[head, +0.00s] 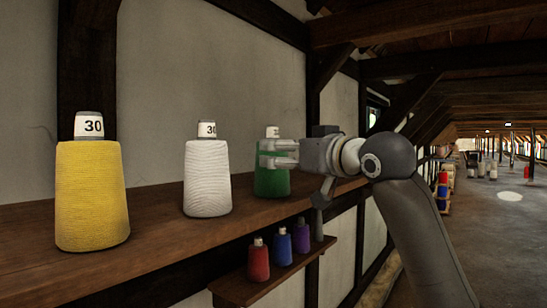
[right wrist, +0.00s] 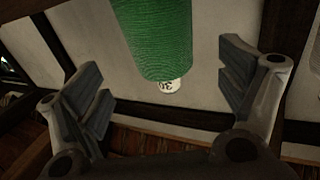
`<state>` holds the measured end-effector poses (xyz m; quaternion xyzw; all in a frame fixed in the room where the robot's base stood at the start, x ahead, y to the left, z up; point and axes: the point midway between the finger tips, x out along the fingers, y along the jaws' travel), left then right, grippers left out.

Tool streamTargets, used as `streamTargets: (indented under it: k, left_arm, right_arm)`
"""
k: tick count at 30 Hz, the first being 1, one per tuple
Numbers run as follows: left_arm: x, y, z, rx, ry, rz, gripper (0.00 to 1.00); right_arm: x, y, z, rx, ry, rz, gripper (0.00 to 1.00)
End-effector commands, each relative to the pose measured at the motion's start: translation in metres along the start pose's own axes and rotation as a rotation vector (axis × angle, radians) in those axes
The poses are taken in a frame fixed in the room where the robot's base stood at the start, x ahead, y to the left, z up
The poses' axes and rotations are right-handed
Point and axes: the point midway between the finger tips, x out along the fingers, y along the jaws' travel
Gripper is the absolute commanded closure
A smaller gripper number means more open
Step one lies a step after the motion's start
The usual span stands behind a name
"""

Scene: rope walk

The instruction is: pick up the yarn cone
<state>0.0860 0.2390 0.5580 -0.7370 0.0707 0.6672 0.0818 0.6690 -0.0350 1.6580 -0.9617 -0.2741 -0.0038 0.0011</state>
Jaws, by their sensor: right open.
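A green yarn cone (head: 271,183) with a white top marked 30 stands upright on the long wooden shelf (head: 150,243). My right gripper (head: 278,153) is level with its upper part, and its fingers cover some of the cone in the head view. In the right wrist view the green cone (right wrist: 155,38) appears upside down, between the two spread fingers of the gripper (right wrist: 165,88). The fingers are open with a gap on both sides, and I see no contact. A yellow cone (head: 91,195) and a white cone (head: 207,178) stand farther left. My left gripper is not in view.
A small lower shelf (head: 238,290) holds a red cone (head: 258,262), a blue cone (head: 282,248) and a purple cone (head: 302,236), below my right gripper. A plaster wall (head: 160,90) stands behind the long shelf. Open floor (head: 505,240) lies at the right.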

Motion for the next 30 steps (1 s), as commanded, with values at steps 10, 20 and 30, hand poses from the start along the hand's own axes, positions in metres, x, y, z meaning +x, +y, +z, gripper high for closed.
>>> streamTargets:
  k: [10,20,30]
  left_arm:
    - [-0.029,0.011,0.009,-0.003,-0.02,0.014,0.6]
    - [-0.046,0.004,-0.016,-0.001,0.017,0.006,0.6]
    - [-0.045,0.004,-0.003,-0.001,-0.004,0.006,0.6]
  right_arm:
    - [0.028,-0.003,-0.003,0.001,-0.006,0.0,0.09]
    - [0.055,-0.003,0.001,0.001,-0.004,0.001,0.09]
    - [0.055,-0.003,0.002,0.0,-0.003,0.001,0.21]
